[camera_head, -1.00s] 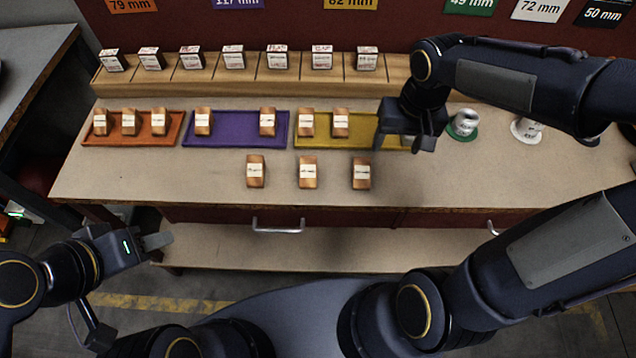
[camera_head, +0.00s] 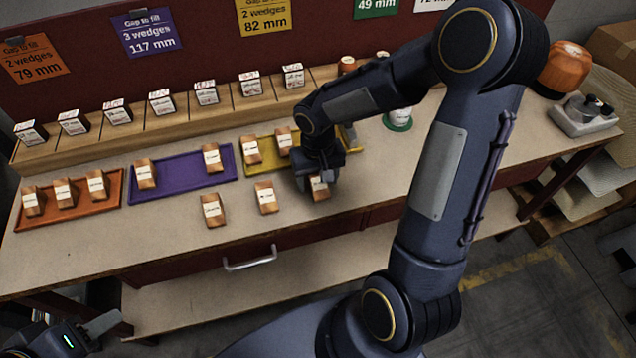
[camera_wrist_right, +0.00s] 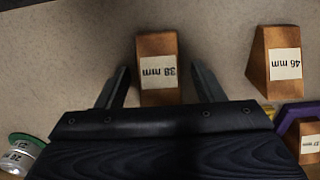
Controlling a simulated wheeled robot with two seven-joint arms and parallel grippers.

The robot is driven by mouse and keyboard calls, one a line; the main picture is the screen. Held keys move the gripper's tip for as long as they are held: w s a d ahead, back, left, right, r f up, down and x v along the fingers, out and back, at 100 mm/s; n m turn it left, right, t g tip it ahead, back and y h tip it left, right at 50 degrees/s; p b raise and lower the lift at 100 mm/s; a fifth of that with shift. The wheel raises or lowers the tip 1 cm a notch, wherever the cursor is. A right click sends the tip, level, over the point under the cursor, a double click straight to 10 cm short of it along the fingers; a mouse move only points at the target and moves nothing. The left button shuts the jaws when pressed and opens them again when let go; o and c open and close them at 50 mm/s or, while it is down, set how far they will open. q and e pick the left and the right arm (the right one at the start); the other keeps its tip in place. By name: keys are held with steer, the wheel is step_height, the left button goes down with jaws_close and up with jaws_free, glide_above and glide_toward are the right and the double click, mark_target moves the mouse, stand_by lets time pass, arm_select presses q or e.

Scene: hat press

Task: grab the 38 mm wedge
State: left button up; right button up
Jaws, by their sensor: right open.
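The 38 mm wedge (camera_wrist_right: 158,68) is a wooden block with a white label, standing on the bench top. In the right wrist view it lies between the two fingers of my right gripper (camera_wrist_right: 160,80). The fingers are open, one on each side, with a visible gap at each. In the head view the wedge (camera_head: 319,189) shows just below my right gripper (camera_head: 318,172), which partly covers it. My left gripper (camera_head: 102,325) is low at the left, away from the bench top, and its jaw gap is unclear.
The 46 mm wedge (camera_wrist_right: 275,62) stands beside it, with another loose wedge (camera_head: 212,210) further left. Orange (camera_head: 112,203), purple (camera_head: 182,187) and yellow (camera_head: 262,166) trays hold several wedges behind. A green coaster (camera_head: 398,124) with a white item is to the right.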

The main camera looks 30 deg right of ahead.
steer(key=c, duration=1.1)
steer(key=shift+r, duration=0.15)
